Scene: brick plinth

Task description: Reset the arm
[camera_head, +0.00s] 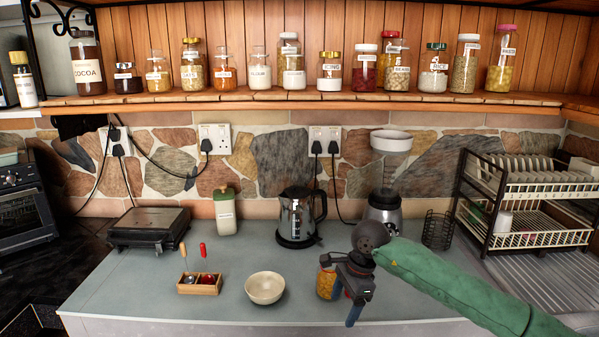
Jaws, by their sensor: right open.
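My right gripper (342,289) is open above the front part of the grey counter (180,245), at the end of my green-sleeved right arm, which reaches in from the right. A small jar with orange contents (325,284) stands right by its fingers and is partly hidden by them. I cannot tell whether they touch it. My left arm and gripper are not in view.
A cream bowl (265,288) and a wooden box with small tools (200,286) stand left of the gripper. Behind are a grill (148,228), a kettle (298,218) and a blender (385,208). A dish rack (530,190) stands right. The counter's left front is clear.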

